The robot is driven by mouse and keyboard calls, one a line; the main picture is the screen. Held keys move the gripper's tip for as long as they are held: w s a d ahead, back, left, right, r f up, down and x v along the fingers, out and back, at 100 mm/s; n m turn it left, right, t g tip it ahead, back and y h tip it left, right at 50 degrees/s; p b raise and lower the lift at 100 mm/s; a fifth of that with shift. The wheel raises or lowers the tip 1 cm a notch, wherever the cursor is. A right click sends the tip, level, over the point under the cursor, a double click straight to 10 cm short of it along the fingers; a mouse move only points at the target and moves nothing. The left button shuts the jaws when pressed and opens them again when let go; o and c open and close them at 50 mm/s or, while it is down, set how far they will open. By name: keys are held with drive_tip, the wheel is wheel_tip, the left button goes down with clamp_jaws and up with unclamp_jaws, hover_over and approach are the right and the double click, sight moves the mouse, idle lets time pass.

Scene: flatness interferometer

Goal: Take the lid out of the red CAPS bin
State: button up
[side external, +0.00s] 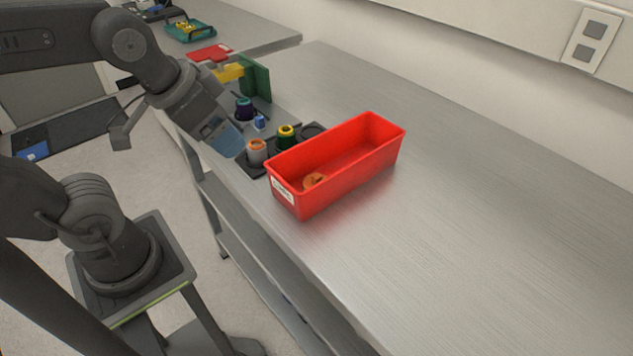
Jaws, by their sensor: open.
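The red bin (360,170) stands on the metal bench with a white label on its near-left end; the label text is too small to read. An orange lid (314,180) lies inside the bin at its left end, partly hidden by the bin's near wall. My gripper (227,141) is open, up and to the left of the bin, near the jar holder at the bench's edge. It is apart from the lid. Its fingers are seen from the side, and nothing shows between them.
A dark holder (252,169) beside the bin carries a grey jar with an orange top (257,151) and a dark green jar with a yellow ring (286,137). The bench right of the bin is clear.

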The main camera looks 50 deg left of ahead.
drive_tip(key=w+m+g, duration=0.3)
drive_tip(key=w+m, duration=0.5)
drive_tip(key=m+g, duration=0.2)
drive_tip(key=m, duration=0.7)
hover_over(317, 175)
wheel_tip(317, 175, down, 6)
drive_tip(key=f, duration=0.1)
wheel_tip(317, 175, down, 12)
drive_tip(key=shift+f, duration=0.2)
